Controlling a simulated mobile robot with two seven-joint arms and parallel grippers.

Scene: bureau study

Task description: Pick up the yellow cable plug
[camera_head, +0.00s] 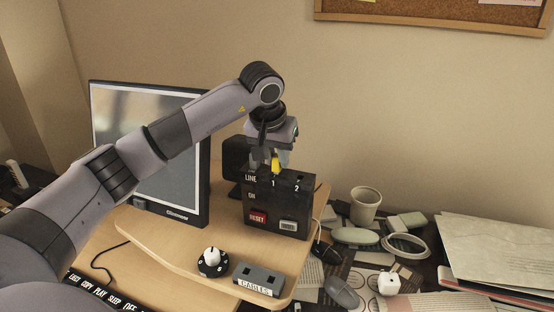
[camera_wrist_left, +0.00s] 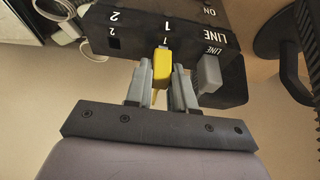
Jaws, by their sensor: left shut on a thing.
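The yellow cable plug (camera_head: 275,166) is at the top of the black box (camera_head: 284,204), at the socket marked 1. My left gripper (camera_head: 274,160) points down over the box and is shut on the plug. In the left wrist view, the plug (camera_wrist_left: 162,68) sits between the two grey fingers of my left gripper (camera_wrist_left: 161,84), its tip at the socket marked 1. I cannot tell how deep the tip sits. The socket marked 2 (camera_wrist_left: 114,43) looks empty. My right gripper is not in view.
A grey plug (camera_wrist_left: 209,73) stands at LINE, close beside my fingers. A monitor (camera_head: 150,150) stands left of the box. A grey CABLES holder (camera_head: 258,280) and a round dial (camera_head: 213,262) are in front. A cup (camera_head: 365,205) and clutter lie to the right.

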